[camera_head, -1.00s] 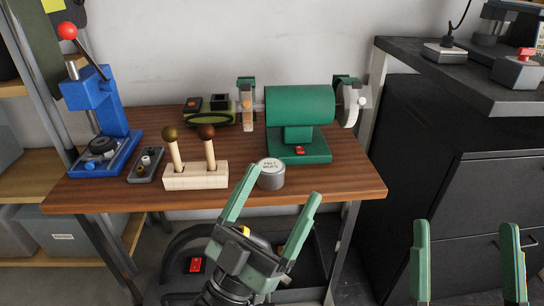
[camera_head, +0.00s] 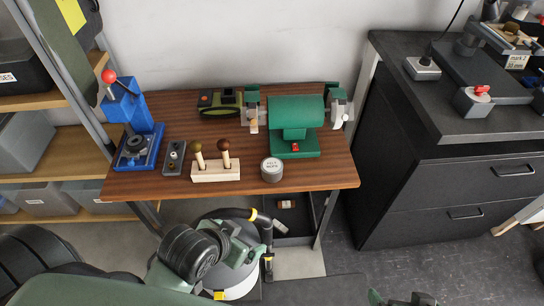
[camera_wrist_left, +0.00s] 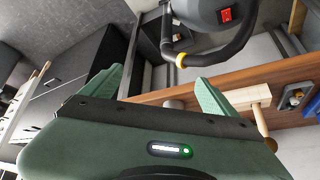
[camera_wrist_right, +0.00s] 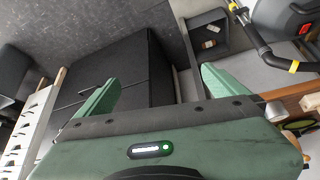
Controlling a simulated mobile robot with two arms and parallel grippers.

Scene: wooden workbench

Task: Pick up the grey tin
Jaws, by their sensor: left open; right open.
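The grey tin (camera_head: 271,170) stands upright on the wooden workbench (camera_head: 310,172), near its front edge, with dark lettering on its pale lid. It sits right of the wooden block with two handled tools and in front of the green grinder. A grey piece, probably the tin, shows between the fingers in the left wrist view (camera_wrist_left: 173,103). A grey cylinder, probably also the tin, shows right of the fingers in the right wrist view (camera_wrist_right: 275,111). My left gripper (camera_wrist_left: 160,84) is open and empty. My right gripper (camera_wrist_right: 157,80) is open and empty. Neither touches the tin.
The tool block (camera_head: 215,172), small grey tray (camera_head: 175,158), blue press (camera_head: 140,140) and green bench grinder (camera_head: 295,125) share the bench. A vacuum with a black hose (camera_head: 240,213) stands low in front. Black drawers (camera_head: 450,195) stand at right.

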